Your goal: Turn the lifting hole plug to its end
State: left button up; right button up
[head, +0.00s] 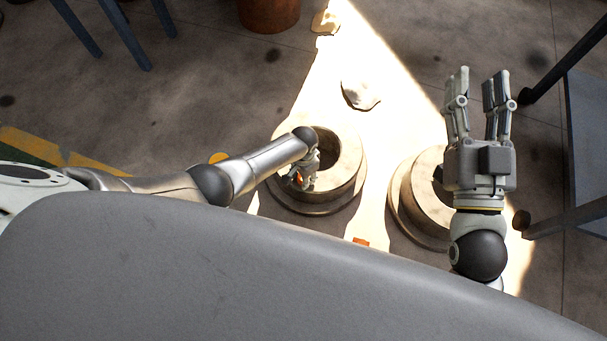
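My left arm reaches in from the left to the left metal ring (347,185), a thick hollow cylinder on a wider base. My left gripper (303,181) is at the ring's near left part, small and partly hidden by its own wrist. A small orange-red piece (297,176) shows right at its fingers. I cannot tell if this is the lifting hole plug, or if the fingers are shut on it. My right gripper (478,82) is open and empty, fingers pointing up the picture, over the right side of the right metal ring (424,196).
A pale lump (359,95) lies on the sunlit floor beyond the left ring. A brown round container (268,14) stands at the top. A grey frame with dark legs (580,130) is at the right, close to my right gripper. Blue-grey legs (125,38) stand at top left.

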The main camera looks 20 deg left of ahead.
pick_arm(q)
jog(key=o, duration=1)
jog(key=shift+o, duration=0.2)
jog(key=shift+r, duration=0.1)
notch_tip(320, 180, up, 12)
jog(key=shift+d, duration=0.1)
dwell(0.3)
